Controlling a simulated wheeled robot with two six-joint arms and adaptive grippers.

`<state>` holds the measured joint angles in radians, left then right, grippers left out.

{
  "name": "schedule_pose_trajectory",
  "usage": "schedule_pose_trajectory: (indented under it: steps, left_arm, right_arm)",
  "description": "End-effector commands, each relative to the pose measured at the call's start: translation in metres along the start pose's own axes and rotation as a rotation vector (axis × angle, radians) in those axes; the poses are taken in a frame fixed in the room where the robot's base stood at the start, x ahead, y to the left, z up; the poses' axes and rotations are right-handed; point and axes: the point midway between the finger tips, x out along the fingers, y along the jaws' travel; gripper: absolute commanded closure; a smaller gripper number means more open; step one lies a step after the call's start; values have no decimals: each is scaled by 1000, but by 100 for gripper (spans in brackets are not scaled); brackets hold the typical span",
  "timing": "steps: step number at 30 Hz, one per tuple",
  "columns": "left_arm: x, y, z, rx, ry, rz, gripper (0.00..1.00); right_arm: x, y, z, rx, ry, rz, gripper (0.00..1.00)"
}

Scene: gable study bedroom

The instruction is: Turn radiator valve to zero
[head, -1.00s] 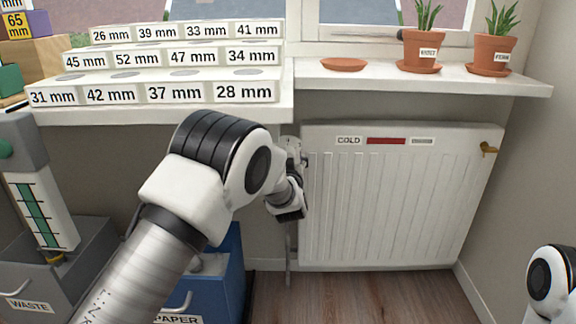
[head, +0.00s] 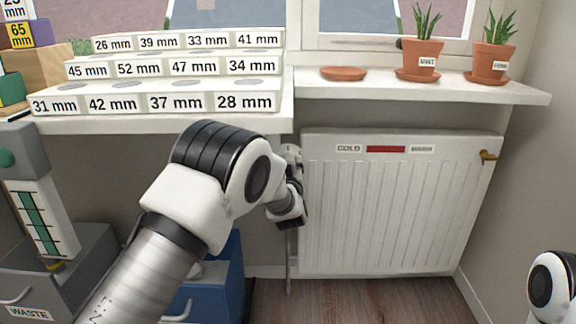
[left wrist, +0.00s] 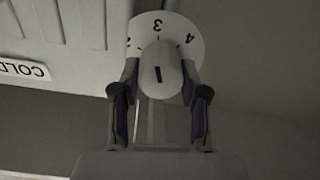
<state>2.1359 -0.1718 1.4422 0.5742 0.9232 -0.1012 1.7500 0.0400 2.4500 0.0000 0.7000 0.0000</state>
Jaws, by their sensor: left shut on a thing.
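The radiator valve (left wrist: 158,62) is a pale rounded knob with a short dark line on its face. Behind it is a white dial (left wrist: 175,22) with the figures 2, 3 and 4 showing, upside down. The dark line runs roughly in line with the 3; I cannot tell which end points. The rest of the dial is hidden. My left gripper (left wrist: 158,88) is shut on the knob, one finger on each side. In the head view the dial (head: 291,151) shows at the radiator's upper left, with my left gripper (head: 293,178) just below it, partly hidden by my arm.
The white radiator (head: 395,215) has a strip reading COLD beside a red bar. Above it, a sill (head: 430,86) holds potted plants and a saucer. A stepped block with millimetre labels (head: 160,102) stands on the desk. Blue (head: 218,290) and grey (head: 50,270) bins stand below.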

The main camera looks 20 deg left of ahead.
Motion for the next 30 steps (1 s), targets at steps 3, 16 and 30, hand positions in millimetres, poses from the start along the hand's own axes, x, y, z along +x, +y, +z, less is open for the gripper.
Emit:
schedule_pose_trajectory:
  steps: [3,16,30]
  left_arm:
    - [0,0,-2,-72,-3,0,91]
    - [0,-1,-1,-462,-14,-2,91]
    - [0,-2,-1,-909,-24,-2,91]
  right_arm:
    - [-7,0,0,0,0,0,100]
    - [-26,0,0,0,0,0,100]
    - [-39,0,0,0,0,0,100]
